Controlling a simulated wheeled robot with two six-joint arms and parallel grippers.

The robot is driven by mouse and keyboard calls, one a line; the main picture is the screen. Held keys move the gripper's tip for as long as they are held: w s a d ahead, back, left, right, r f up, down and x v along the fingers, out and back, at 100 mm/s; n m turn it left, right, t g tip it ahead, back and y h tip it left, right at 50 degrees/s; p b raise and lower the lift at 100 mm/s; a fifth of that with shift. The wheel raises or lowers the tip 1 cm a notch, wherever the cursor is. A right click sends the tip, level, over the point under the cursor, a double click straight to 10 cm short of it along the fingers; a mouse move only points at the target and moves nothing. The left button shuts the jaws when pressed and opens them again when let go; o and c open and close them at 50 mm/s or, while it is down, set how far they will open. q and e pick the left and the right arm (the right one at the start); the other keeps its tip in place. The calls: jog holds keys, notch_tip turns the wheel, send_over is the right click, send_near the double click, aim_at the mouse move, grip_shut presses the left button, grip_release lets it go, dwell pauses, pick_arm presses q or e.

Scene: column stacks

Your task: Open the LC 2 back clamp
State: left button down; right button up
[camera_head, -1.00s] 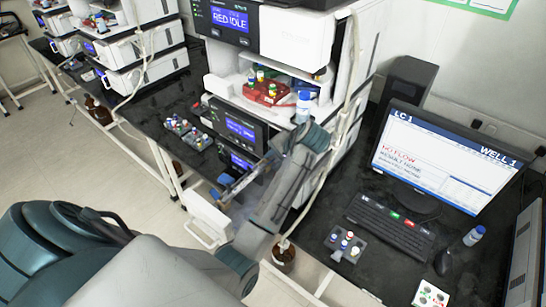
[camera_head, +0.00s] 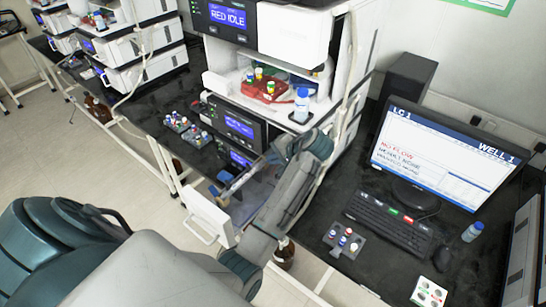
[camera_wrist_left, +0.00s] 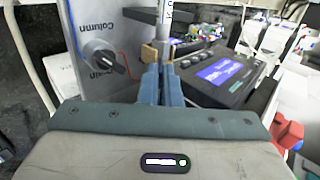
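In the left wrist view, the blue fingers of my left gripper (camera_wrist_left: 162,84) are side by side with almost no gap. They point at an upright silver column (camera_wrist_left: 165,22) with lettering on it. A small tan part (camera_wrist_left: 150,52) sits beside the column; I cannot tell whether it is the LC 2 back clamp. The fingertips hide the column's lower part, and contact is unclear. In the head view, my left arm reaches to the instrument stack (camera_head: 238,127), and the wrist covers much of the column area. No LC 2 label is readable. My right gripper is not in view.
A white open front (camera_head: 207,218) juts from the stack. A red bottle tray (camera_head: 265,90), monitor (camera_head: 445,155) and keyboard (camera_head: 390,222) are nearby.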

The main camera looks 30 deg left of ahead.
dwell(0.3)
pick_arm(q)
jog(key=c, duration=1.6)
grip_release()
jog(key=shift+d, duration=0.1)
jog(key=shift+d+r, duration=0.15)
jog(key=shift+d, duration=0.05)
jog(key=b+v, duration=0.4)
jog(key=v, duration=0.6)
jog(key=shift+d, duration=0.1)
